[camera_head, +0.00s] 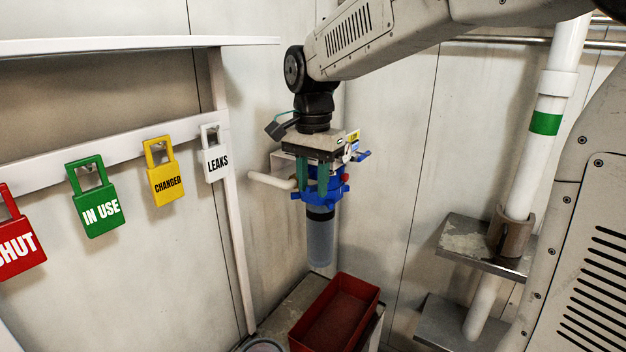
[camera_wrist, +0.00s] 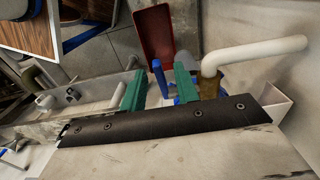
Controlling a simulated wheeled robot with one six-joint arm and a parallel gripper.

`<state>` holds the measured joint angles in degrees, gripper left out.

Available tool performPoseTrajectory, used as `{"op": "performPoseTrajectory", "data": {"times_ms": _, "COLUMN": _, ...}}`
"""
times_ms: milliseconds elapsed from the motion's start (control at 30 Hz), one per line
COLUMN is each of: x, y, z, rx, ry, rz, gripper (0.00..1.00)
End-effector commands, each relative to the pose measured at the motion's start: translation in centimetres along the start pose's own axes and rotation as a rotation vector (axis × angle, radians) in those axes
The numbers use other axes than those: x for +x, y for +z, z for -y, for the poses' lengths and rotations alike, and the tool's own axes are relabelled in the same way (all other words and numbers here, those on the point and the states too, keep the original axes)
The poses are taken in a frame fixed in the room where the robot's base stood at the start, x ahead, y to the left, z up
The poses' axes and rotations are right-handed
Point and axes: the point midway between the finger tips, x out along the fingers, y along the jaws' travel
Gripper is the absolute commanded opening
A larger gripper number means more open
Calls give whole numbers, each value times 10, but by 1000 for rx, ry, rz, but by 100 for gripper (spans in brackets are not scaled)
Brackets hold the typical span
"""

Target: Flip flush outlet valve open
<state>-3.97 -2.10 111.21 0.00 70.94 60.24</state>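A blue filter head (camera_head: 325,190) with a clear grey bowl (camera_head: 320,240) hangs on the wall behind my gripper (camera_head: 322,180). A small blue lever (camera_head: 363,156) sticks out to the right of my gripper. In the wrist view a blue lever (camera_wrist: 159,78) lies between the two green fingers of my gripper (camera_wrist: 159,86), with a gap on each side. The fingers are open. I cannot tell whether both views show the same lever, or which part is the flush outlet valve. My gripper hides much of the fitting in the head view.
A white pipe (camera_head: 268,181) runs left from the fitting. A red bin (camera_head: 337,315) stands below. Padlock-shaped tags, including a green IN USE tag (camera_head: 98,198), hang on the left rail. A vertical white pipe (camera_head: 530,150) and metal shelf (camera_head: 485,245) are at right.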

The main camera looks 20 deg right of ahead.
Motion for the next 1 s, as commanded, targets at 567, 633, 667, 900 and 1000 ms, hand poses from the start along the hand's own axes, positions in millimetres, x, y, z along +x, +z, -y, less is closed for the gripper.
{"op": "performPoseTrajectory", "data": {"times_ms": 567, "x": 2, "y": 4, "z": 0, "rx": -3, "ry": 1, "rz": -70, "gripper": 0}}
{"op": "performPoseTrajectory", "data": {"times_ms": 633, "x": 5, "y": 5, "z": 0, "rx": -5, "ry": 1, "rz": -132, "gripper": 0}}
{"op": "performPoseTrajectory", "data": {"times_ms": 667, "x": 6, "y": 6, "z": 0, "rx": -4, "ry": 1, "rz": -157, "gripper": 0}}
{"op": "performPoseTrajectory", "data": {"times_ms": 900, "x": 11, "y": 7, "z": 0, "rx": -1, "ry": -1, "rz": -268, "gripper": 0}}
{"op": "performPoseTrajectory", "data": {"times_ms": 1000, "x": 11, "y": 6, "z": 0, "rx": 0, "ry": -1, "rz": -271, "gripper": 0}}
